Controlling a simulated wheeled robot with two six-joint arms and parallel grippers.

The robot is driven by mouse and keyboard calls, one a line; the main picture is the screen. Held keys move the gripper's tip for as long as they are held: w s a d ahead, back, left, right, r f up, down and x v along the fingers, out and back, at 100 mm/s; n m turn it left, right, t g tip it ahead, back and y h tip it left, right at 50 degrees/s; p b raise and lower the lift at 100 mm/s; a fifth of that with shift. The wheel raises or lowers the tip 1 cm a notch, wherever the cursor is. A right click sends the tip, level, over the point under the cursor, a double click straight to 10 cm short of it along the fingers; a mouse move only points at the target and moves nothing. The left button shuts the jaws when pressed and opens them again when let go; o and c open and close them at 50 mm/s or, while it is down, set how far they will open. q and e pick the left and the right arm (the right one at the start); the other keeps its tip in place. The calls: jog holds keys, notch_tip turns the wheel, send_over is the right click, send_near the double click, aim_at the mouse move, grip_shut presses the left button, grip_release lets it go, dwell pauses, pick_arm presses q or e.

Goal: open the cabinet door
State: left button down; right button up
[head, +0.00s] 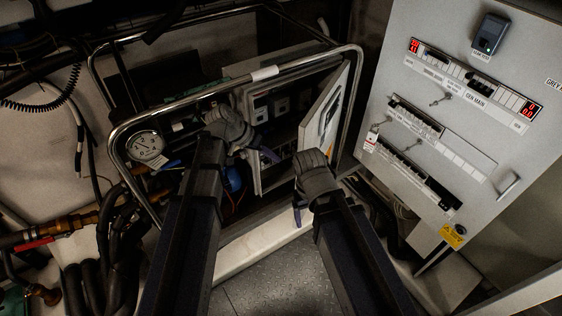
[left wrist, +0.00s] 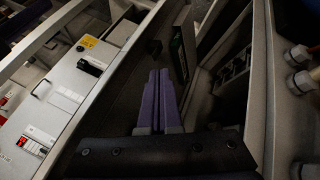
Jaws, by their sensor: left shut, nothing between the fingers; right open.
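The cabinet stands inside the tubular frame in the head view. Its light grey door (head: 323,112) is swung outward at the right of the opening, with a dark patch on its face. Grey modules (head: 268,106) show in the opening. My left gripper (head: 270,155) is shut and empty, in front of the opening and left of the door. In the left wrist view its purple fingers (left wrist: 157,92) are together, with dark slotted parts (left wrist: 235,66) to their right. My right gripper (head: 298,214) is open, below the door's lower edge and apart from it.
A bent steel tube frame (head: 305,60) surrounds the cabinet. A round gauge (head: 146,146) is at its left. A large grey control panel (head: 455,95) with switches stands at the right. Hoses and pipes (head: 95,280) fill the lower left. Floor (head: 270,285) shows between my arms.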

pick_arm(q)
jog(key=b+x, duration=0.6)
jog(key=x, duration=0.3)
jog(key=shift+f+b, duration=0.15)
jog(key=shift+b, duration=0.2)
pick_arm(e)
notch_tip(320, 180, down, 8)
jog(key=shift+r, duration=0.25)
pick_arm(q)
jog(key=shift+s+d, duration=0.1)
